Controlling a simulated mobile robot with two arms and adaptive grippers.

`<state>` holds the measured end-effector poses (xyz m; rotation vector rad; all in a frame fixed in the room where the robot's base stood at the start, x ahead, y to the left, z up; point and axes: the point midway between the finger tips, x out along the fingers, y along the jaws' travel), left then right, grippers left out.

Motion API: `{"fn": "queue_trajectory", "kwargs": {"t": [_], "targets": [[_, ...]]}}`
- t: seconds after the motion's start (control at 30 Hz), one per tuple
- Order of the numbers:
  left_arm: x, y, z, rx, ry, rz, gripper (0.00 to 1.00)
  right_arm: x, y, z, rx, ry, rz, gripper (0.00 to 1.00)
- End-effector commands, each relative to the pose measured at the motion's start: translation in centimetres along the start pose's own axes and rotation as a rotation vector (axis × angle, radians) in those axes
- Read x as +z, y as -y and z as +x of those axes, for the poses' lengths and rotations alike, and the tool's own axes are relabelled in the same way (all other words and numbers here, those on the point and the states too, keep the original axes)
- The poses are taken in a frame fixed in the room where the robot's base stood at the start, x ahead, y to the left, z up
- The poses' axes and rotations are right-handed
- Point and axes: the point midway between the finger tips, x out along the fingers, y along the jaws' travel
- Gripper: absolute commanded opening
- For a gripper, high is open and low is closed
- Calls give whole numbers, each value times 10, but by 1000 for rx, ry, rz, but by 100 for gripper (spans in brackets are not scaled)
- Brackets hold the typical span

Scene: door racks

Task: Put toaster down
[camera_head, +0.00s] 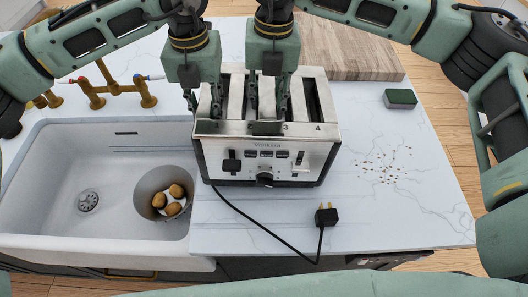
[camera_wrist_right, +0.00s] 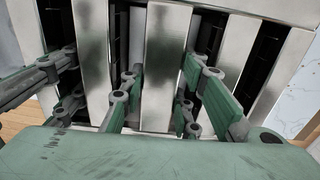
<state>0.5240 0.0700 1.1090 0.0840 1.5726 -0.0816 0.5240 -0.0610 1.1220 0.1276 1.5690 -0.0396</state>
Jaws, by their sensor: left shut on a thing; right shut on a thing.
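A silver toaster (camera_head: 259,154) with several slots stands upright on the white marble counter, to the right of the sink. My left gripper (camera_head: 204,108) reaches down into the left part of the toaster's top and is shut on it. My right gripper (camera_head: 268,108) reaches into the slots near the middle and is shut on a metal strip between them. In the right wrist view the right fingers (camera_wrist_right: 159,92) sit on either side of a metal divider of the toaster (camera_wrist_right: 166,55). The toaster's underside is hidden, so I cannot tell whether it fully touches the counter.
A black plug (camera_head: 326,216) on a cord lies at the counter's front. A white sink (camera_head: 55,165) is on the left, with a round pot holding potatoes (camera_head: 172,199). Crumbs (camera_head: 385,165), a green sponge (camera_head: 400,98) and a wooden board (camera_head: 350,50) are on the right.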

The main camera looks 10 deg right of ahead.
Motion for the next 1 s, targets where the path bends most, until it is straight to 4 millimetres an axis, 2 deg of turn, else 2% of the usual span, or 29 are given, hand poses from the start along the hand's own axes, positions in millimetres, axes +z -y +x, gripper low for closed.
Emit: {"fn": "queue_trajectory", "kwargs": {"t": [0.03,0.23,0.63,1.0], "targets": [[0,4,-2,-13,5,5,29,0,0,3,0,-1,1,31],[0,3,-2,-9,3,3,46,0,0,1,0,-1,0,48],[0,2,-4,-4,0,3,46,0,0,-4,0,0,0,48],[0,1,-37,-3,1,2,46,0,-2,-37,0,0,0,48]]}}
